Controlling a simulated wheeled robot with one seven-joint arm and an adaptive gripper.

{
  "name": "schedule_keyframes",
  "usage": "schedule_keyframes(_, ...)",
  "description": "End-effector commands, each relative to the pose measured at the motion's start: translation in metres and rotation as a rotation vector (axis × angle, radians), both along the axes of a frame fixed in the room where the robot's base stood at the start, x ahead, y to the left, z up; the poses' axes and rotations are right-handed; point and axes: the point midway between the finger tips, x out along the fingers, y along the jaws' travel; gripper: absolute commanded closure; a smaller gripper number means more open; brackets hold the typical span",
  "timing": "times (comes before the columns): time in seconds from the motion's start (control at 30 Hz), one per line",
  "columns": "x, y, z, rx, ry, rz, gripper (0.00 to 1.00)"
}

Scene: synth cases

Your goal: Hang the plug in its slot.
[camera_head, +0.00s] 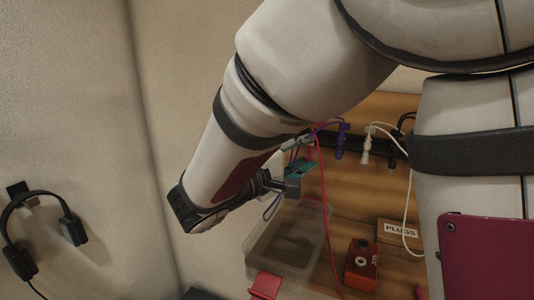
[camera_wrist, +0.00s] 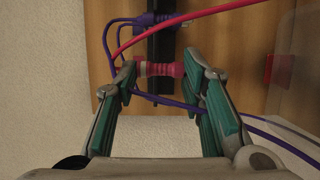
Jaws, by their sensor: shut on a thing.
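My gripper (camera_wrist: 165,70) is shut on a pink-red plug (camera_wrist: 164,69), held crosswise between the teal-padded fingertips in the wrist view. A red cable (camera_wrist: 215,13) runs across the top of that view. Behind the plug is a black slotted rack (camera_wrist: 162,60), where a purple plug (camera_wrist: 150,20) sits. In the head view my gripper (camera_head: 296,170) is left of the rack (camera_head: 352,143), which holds the purple plug (camera_head: 342,140) and a white plug (camera_head: 366,151). The held plug is mostly hidden there. I cannot tell whether it touches the rack.
Below stand a clear bin (camera_head: 258,263), an orange box with a knob (camera_head: 362,265) and a PLUGS sign (camera_head: 398,230). Headphones (camera_head: 20,262) hang on the left wall. A maroon tablet (camera_head: 490,255) is at right.

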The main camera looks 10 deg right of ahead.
Motion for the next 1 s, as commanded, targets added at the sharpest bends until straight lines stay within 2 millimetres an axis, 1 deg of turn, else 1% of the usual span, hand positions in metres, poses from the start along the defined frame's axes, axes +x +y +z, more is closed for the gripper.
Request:
schedule_keyframes(0.63,0.0004,-0.0004,-0.0002,0.0,0.0,0.0,0.78)
schedule_keyframes(1.0,0.0081,-0.0057,-0.0004,0.001,-0.001,0.0,0.78)
